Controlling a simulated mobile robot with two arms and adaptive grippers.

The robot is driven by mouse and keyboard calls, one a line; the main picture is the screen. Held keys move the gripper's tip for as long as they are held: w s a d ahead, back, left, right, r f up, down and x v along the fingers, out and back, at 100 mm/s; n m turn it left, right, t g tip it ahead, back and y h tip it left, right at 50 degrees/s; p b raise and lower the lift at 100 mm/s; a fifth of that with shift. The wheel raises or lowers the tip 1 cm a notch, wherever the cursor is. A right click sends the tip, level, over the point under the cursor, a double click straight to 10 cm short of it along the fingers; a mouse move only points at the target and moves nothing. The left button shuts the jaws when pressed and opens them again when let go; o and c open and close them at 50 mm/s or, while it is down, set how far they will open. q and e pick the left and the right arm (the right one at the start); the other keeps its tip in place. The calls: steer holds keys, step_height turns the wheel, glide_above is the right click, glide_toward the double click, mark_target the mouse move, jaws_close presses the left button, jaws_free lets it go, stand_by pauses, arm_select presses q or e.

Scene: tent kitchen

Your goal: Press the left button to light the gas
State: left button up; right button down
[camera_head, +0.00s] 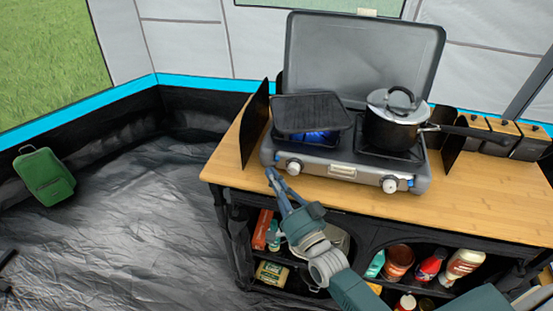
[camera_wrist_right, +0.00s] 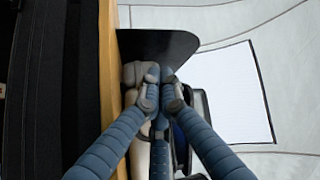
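The camp stove (camera_head: 343,170) stands on the wooden table. A blue flame (camera_head: 316,137) burns under the griddle (camera_head: 310,112) on its left burner. The left knob (camera_head: 295,166) and right knob (camera_head: 389,185) are on the front panel. I cannot make out a separate left button. My right gripper (camera_head: 270,174) is at the stove's front left corner, left of the left knob. In the right wrist view its fingertips (camera_wrist_right: 160,75) are together with nothing visible between them; contact with the stove cannot be told. My left gripper is not in view.
A lidded pot (camera_head: 393,125) sits on the right burner, its handle pointing right. A black side panel (camera_head: 255,120) stands left of the stove. Shelves below hold bottles and boxes. Bare table top (camera_head: 480,205) lies to the right.

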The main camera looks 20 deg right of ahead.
steer(key=s+a, duration=0.1)
steer(key=s+a+p, duration=0.1)
steer(key=s, duration=0.1)
stand_by(0.8)
